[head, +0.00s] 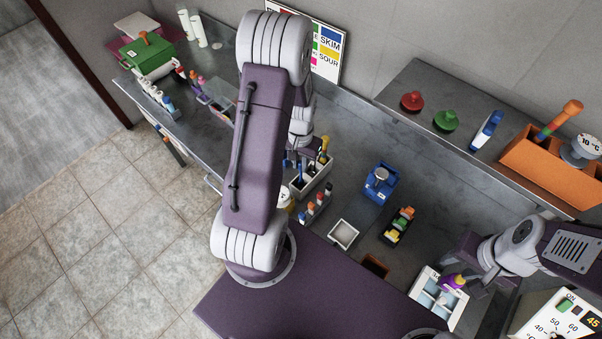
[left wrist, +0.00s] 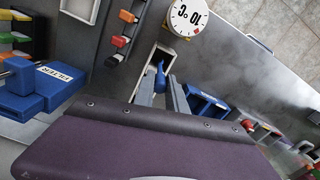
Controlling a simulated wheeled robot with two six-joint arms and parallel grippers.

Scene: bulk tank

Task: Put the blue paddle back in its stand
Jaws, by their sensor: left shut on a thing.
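My left gripper (left wrist: 163,98) is shut on a blue piece (left wrist: 158,76), which I take to be the blue paddle. Most of it is hidden between the fingers. In the left wrist view its end overlaps the opening of a pale box-shaped stand (left wrist: 148,58); I cannot tell if it is inside or above. In the head view my arm hides most of the left gripper (head: 300,158); the stand (head: 318,187) shows just below it, with a yellow-topped tool (head: 325,144) beside the gripper. My right gripper (head: 480,268) is beside a white divided tray (head: 424,296); its finger gap is unclear.
A rack of coloured-top tubes (head: 316,208) and a white open box (head: 343,235) stand near the stand. A blue filter unit (head: 378,184) and a tray of coloured pieces (head: 399,227) are to the right. The counter's left stretch has some bare metal.

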